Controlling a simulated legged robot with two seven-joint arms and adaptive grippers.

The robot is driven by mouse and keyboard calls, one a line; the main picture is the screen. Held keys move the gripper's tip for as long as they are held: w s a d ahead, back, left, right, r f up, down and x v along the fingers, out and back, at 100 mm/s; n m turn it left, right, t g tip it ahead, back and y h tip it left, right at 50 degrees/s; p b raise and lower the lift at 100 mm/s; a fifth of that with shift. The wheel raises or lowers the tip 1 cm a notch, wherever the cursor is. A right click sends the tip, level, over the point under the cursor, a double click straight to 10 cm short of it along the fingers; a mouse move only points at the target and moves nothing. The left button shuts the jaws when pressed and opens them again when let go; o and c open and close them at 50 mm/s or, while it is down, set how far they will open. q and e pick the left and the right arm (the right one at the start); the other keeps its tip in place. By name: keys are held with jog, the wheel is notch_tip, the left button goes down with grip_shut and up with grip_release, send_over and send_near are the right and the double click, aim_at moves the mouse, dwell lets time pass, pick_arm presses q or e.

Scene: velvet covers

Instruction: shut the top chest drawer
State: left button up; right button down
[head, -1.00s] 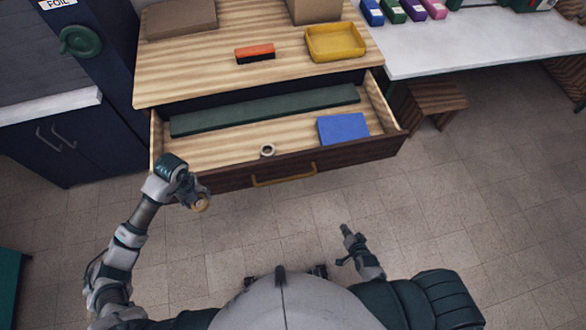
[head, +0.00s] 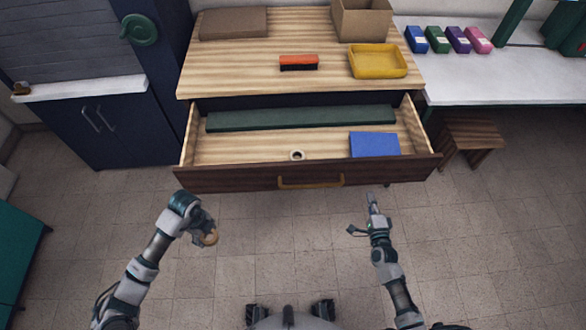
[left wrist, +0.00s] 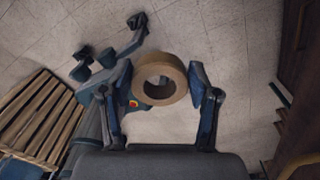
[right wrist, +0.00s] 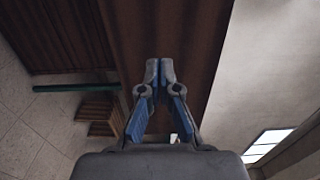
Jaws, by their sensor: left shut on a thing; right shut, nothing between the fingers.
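The top chest drawer (head: 230,180) stands pulled out from the chest, its brown front with a tan handle (head: 310,182) facing me. Inside lie a long dark green bar, a blue box and a small pale ring. My left gripper (head: 208,232) is shut on a tan tape roll (head: 210,239), in front of the drawer's left end; the roll also shows between its fingers in the left wrist view (left wrist: 178,92). My right gripper (head: 372,200) is shut and empty, just in front of the drawer front, right of the handle; its closed fingertips show in the right wrist view (right wrist: 159,68).
The chest top (head: 225,80) bears an orange-and-black brush (head: 299,63), a yellow tray (head: 353,66) and cardboard boxes. A wooden stool (head: 472,140) stands right of the drawer. A dark blue cabinet (head: 110,140) stands at the left. The tiled floor in front is clear.

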aim_at(365, 175)
jog(key=w, duration=0.5)
jog(key=shift+w+a+b, duration=0.1)
jog(key=shift+w+b, duration=0.25)
jog(key=shift+w, duration=0.55)
